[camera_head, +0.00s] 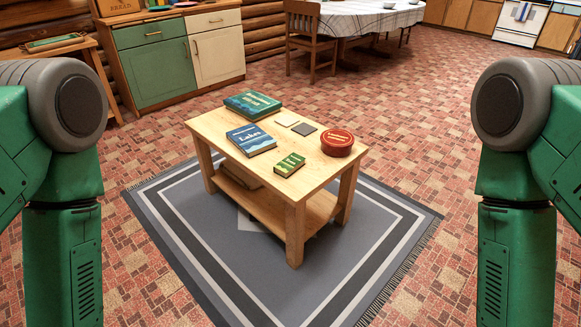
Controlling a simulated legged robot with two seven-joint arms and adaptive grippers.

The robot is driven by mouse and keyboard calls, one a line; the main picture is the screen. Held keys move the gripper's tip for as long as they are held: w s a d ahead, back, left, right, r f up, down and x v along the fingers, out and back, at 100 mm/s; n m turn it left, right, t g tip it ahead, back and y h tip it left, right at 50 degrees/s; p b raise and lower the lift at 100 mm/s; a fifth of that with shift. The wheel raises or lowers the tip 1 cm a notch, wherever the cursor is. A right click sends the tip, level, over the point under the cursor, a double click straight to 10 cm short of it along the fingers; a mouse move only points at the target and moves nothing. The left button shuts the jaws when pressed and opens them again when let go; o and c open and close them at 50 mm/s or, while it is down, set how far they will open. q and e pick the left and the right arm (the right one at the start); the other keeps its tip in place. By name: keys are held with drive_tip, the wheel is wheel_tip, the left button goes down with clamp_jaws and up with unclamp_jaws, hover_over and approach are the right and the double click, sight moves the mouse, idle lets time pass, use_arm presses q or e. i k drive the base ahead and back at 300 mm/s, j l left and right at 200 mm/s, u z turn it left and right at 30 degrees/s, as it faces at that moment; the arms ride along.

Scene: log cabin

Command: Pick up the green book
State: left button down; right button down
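A small green book (289,164) with yellow lettering lies flat near the front edge of the wooden coffee table (231,171). A larger, thicker teal-green book (252,105) lies at the table's far left corner. A blue book (251,140) lies to the left of the small green book, apart from it. My two green arms stand at the left and right sides of the view, away from the table. Neither gripper is in view.
A round red tin (337,143) sits at the table's right end. Two small flat squares, one beige (287,119) and one dark (304,129), lie near the back edge. The table stands on a grey striped rug (212,257). Cabinets (176,60) and a chair (310,40) stand behind.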

sight(287, 167)
drive_tip(key=i+l, duration=0.2)
drive_tip(key=i, duration=0.25)
drive_tip(key=i+l+u, duration=0.15)
drive_tip(key=i, duration=0.25)
drive_tip(key=i+l, duration=0.25)
drive_tip(key=i, duration=0.2)
drive_tip(key=u, duration=1.2)
